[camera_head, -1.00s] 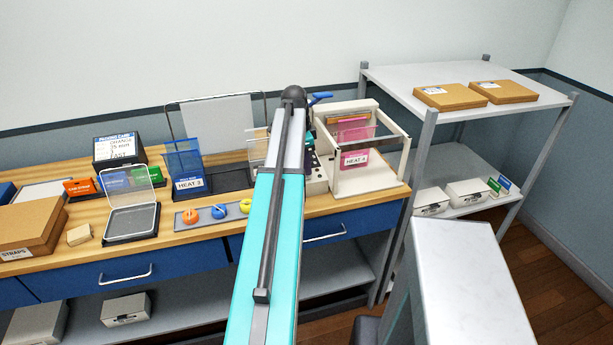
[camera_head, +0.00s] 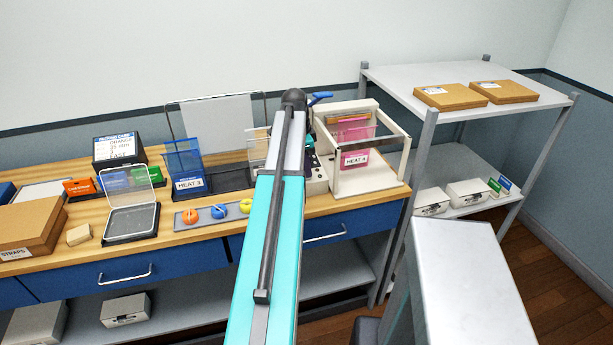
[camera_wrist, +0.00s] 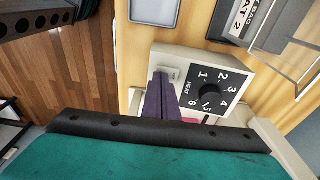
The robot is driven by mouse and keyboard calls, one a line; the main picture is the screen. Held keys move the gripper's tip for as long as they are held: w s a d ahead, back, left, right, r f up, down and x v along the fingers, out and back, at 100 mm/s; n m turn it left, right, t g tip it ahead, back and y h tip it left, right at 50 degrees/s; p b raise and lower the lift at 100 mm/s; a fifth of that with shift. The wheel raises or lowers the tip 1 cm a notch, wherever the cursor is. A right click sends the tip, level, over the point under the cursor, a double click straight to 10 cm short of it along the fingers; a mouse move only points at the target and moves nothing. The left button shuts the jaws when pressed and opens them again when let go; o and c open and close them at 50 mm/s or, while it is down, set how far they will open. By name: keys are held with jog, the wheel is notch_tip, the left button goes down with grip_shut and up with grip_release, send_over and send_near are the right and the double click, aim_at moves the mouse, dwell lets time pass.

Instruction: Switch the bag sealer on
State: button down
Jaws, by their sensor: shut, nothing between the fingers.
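The bag sealer (camera_head: 398,172) is a cream machine at the right end of the bench, with a blue lever (camera_head: 320,97). My arm hides part of its left side in the head view. In the wrist view its control panel (camera_wrist: 235,70) has a black heat dial (camera_wrist: 208,92) numbered around it. A small pale switch (camera_wrist: 173,73) sits by the panel edge. My gripper (camera_wrist: 161,76) is shut and empty, its dark purple fingers just beside or over the switch. Contact cannot be told. The switch's position is unclear. My gripper is hidden in the head view.
A pink pouch labelled HEAT 4 (camera_head: 355,160) is at the sealer. A blue holder labelled HEAT 3 (camera_head: 189,184) and a grey strip with coloured knobs (camera_head: 245,207) stand left of my arm. A metal shelf (camera_head: 395,75) stands at the right.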

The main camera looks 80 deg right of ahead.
jog(key=shift+a+f, duration=0.1)
jog(key=shift+f, duration=0.05)
dwell(0.3)
notch_tip(320, 180, up, 7)
jog(key=p, duration=0.4)
dwell(0.6)
dwell(0.5)
